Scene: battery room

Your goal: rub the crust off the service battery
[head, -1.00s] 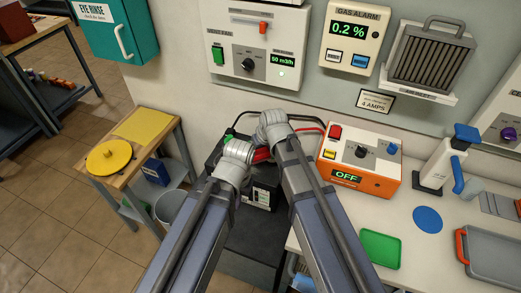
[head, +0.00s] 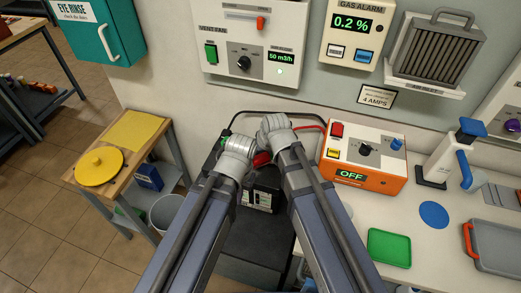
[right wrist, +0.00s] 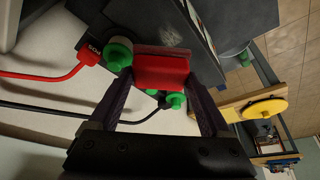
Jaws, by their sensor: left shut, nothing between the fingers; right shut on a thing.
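The dark service battery (head: 262,198) sits on a black stand, partly hidden by my arms. In the right wrist view its dark case (right wrist: 145,22) shows, with a green lump (right wrist: 118,52) at the red cable's end and another green lump (right wrist: 175,101) by the black cable. My right gripper (right wrist: 160,85) is shut on a red block (right wrist: 162,70), close to both lumps; I cannot tell whether it touches them. In the head view my right gripper (head: 275,128) is above the battery. My left gripper (head: 238,147) is lower, beside it, shut and empty; its fingers are hidden.
An orange-and-white charger (head: 362,158) reading OFF stands right of the battery. A green tray (head: 389,248) and a blue disc (head: 433,214) lie on the counter. A wooden side table (head: 150,165) holds a yellow lid (head: 99,166). A grey bin (head: 166,210) stands beneath.

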